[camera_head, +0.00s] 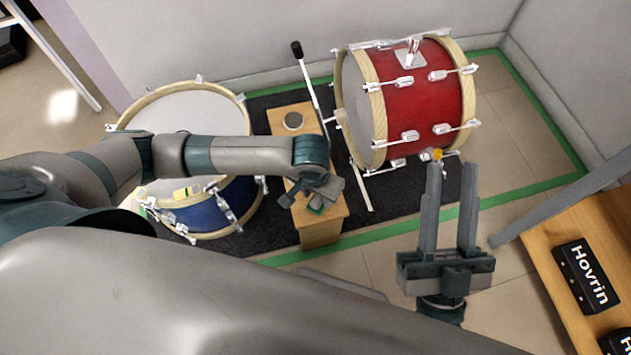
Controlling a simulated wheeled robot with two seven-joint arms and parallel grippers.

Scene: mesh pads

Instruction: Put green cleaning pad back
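A small green patch, which looks like the green cleaning pad (316,208), shows just below my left gripper (312,196), over the front part of a wooden box (321,232). The gripper hides most of it, and I cannot tell whether it lies on the box or is between the fingers. My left gripper points down over the box, and its finger gap is not clear. My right gripper (453,170) is open and empty, with its fingers pointing up the picture, below the red drum (425,100).
A wooden table (590,240) with black Hovrin boxes (587,275) is at right.

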